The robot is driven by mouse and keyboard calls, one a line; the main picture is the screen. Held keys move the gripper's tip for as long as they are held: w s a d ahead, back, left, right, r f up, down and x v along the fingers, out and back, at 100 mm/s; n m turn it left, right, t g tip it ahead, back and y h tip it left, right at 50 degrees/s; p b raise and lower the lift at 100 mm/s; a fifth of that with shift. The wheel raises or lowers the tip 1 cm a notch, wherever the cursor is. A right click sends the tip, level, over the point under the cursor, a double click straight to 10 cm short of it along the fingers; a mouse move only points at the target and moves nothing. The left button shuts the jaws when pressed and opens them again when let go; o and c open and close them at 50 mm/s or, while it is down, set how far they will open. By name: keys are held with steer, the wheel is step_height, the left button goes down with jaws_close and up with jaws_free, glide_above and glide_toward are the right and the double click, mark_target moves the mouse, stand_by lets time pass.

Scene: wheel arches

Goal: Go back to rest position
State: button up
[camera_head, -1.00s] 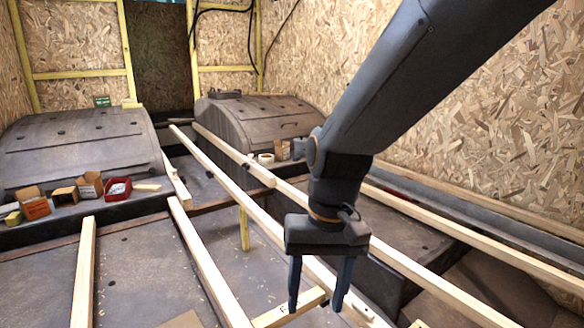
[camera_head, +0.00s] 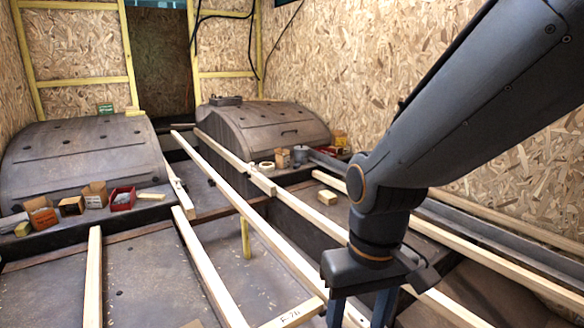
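My gripper (camera_head: 360,314) hangs at the bottom edge, right of centre, pointing down at the end of my arm. Its two dark fingers are spread apart, with the tips cut off by the lower edge. I see nothing held between them. A light wooden beam shows behind the gap. Just left of the fingers lies a short wooden piece with dark writing (camera_head: 293,314). My arm comes in from the upper right and covers part of the right wall and floor.
Long wooden beams (camera_head: 236,203) run across the dark floor. Two grey wheel arches stand behind, one left (camera_head: 80,155) and one right (camera_head: 262,140). Small boxes and a red bin (camera_head: 122,199) sit on the left ledge. A small wood block (camera_head: 327,197) lies right of centre.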

steer(key=s+d+r+m+p, duration=0.1)
steer(key=d+r+m+p, duration=0.1)
steer(key=d+r+p, duration=0.7)
steer(key=shift+r+m+p, duration=0.4)
steer(key=shift+r+p, duration=0.3)
steer(key=shift+p, duration=2.05)
